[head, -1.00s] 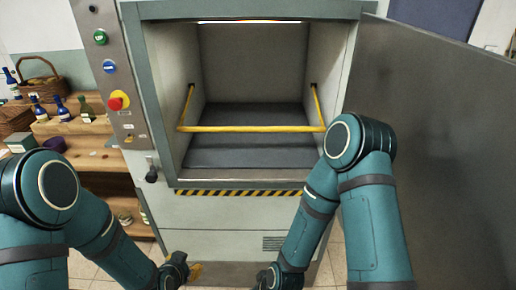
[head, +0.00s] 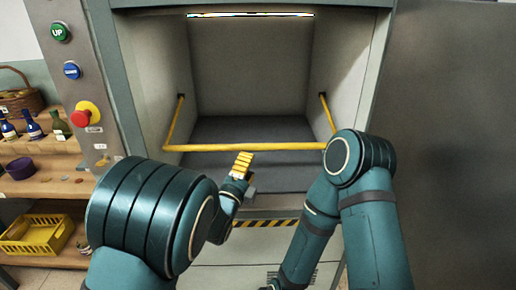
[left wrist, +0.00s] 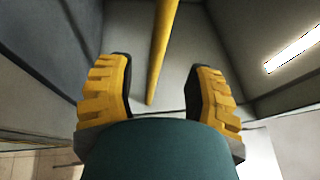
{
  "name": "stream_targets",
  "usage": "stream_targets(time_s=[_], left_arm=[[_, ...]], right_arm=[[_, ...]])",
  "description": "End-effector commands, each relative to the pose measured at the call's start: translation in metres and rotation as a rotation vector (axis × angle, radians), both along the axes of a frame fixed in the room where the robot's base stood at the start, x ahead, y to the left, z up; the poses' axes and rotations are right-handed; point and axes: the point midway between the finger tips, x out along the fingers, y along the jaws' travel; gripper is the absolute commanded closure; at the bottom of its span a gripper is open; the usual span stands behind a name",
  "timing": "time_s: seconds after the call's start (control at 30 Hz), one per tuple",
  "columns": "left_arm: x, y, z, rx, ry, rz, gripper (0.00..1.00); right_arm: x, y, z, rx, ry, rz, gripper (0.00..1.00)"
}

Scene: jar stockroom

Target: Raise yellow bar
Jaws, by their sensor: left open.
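The yellow bar (head: 270,147) runs level across the front of the open lift compartment, with side arms going back to pivots on both inner walls. My left gripper (head: 243,163) is in front of the bar, near its middle and slightly below it. In the left wrist view the gripper (left wrist: 160,95) is open, with two yellow-padded fingers apart. The bar (left wrist: 161,50) shows beyond and between the fingertips, with nothing gripped. My right arm reaches down at the right in the head view; its gripper is mostly cut off at the bottom edge, and its jaws cannot be judged.
The lift compartment (head: 250,75) is empty behind the bar. A control panel with a red knob (head: 84,116) stands at the left. An open grey door (head: 450,140) fills the right. Shelves with bottles and a yellow crate (head: 35,236) are at far left.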

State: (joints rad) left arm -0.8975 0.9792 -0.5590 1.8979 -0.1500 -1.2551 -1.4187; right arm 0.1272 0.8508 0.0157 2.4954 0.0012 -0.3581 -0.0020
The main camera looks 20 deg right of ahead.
Motion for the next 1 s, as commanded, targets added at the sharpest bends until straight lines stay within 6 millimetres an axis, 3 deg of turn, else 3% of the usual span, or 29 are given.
stream_targets(time_s=[0.4,0.63,0.97,1.0], left_arm=[[0.054,-0.043,0.012,-0.002,0.001,0.001,0.48],[0.065,-0.052,0.015,-0.001,0.003,0.001,0.48],[0.067,-0.054,0.015,-0.001,0.003,0.001,0.45],[0.067,-0.053,0.015,-0.001,0.003,0.001,0.59]], right_arm=[[0.001,0.0,-0.005,0.0,-0.002,-0.001,0.53],[0.001,0.0,-0.005,0.0,-0.003,-0.001,0.53],[0.001,0.0,-0.005,0.0,-0.003,-0.001,0.53],[0.001,0.0,-0.005,0.0,-0.003,-0.001,0.53]])
